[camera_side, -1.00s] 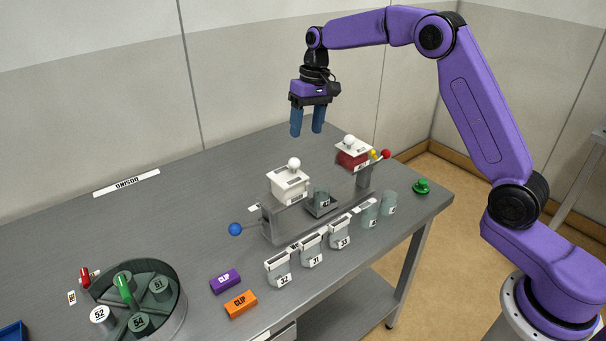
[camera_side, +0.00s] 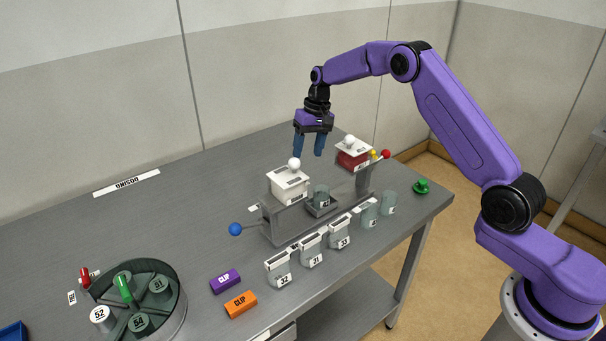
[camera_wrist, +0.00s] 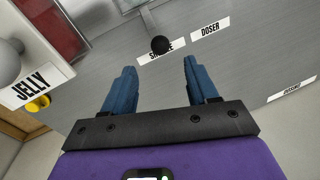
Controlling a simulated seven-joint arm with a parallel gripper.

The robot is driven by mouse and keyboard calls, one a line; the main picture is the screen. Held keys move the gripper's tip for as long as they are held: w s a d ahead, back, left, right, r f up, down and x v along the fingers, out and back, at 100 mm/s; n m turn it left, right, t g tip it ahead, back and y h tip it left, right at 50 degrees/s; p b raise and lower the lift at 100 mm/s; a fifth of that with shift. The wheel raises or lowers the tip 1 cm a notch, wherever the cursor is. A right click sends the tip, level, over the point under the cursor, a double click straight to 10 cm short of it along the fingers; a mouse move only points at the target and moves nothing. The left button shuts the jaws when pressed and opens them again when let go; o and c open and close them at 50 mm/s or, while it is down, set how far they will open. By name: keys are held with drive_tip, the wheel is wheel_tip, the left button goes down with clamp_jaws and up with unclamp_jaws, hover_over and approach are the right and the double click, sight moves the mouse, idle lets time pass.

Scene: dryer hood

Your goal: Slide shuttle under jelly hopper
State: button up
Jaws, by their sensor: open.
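My gripper (camera_side: 309,153) is open and empty, pointing down above the far side of the dosing rail; its blue fingers also show in the wrist view (camera_wrist: 160,68). A black ball knob (camera_wrist: 160,45) lies beyond the fingertips, by the partly covered shuttle label (camera_wrist: 150,54). The shuttle tray (camera_side: 318,210) holds a grey-green cup (camera_side: 321,194) on the rail, between the hoppers. The jelly hopper (camera_side: 352,154) is red with a white lid and white ball, right of the shuttle. Its JELLY label (camera_wrist: 32,88) shows in the wrist view.
A white hopper (camera_side: 289,183) stands left of the shuttle. Several labelled cups (camera_side: 311,250) line the rail's front. A blue ball lever (camera_side: 235,229), a red ball (camera_side: 386,154) and a green button (camera_side: 422,186) stick up nearby.

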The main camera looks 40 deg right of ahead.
drive_tip(key=f, duration=0.2)
drive_tip(key=a+f, duration=0.1)
drive_tip(key=f, duration=0.5)
drive_tip(key=shift+w+a+f, duration=0.2)
drive_tip(key=shift+a, duration=0.15)
clamp_jaws()
drive_tip(key=shift+d, duration=0.1)
